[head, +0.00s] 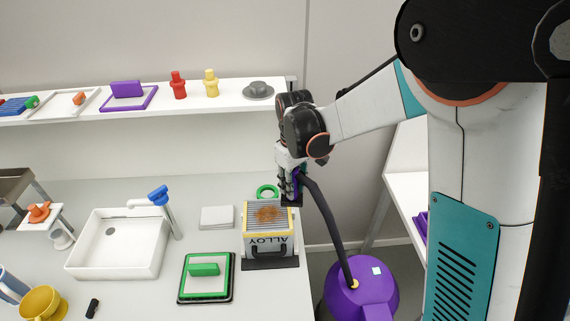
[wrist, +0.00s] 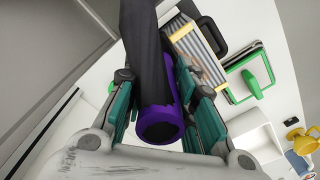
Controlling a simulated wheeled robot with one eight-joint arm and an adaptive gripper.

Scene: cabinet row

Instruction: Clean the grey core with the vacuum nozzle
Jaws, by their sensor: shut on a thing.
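The grey core (head: 283,213) is a finned grey block with yellow edges, in a box front marked ALLOY, on the counter. A brown dirt patch (head: 266,214) lies on its fins. In the wrist view the finned core (wrist: 186,42) shows at the top, partly hidden by the hose and nozzle. My gripper (head: 289,190) is at the core's back right corner. It is shut on the purple vacuum nozzle (wrist: 160,126), which shows between its teal fingers in the wrist view. In the head view the nozzle is mostly hidden, so I cannot tell whether it touches the core.
A black hose (head: 324,214) runs from the nozzle to the purple vacuum (head: 362,287) beside the counter. A shelf (head: 222,95) runs above.

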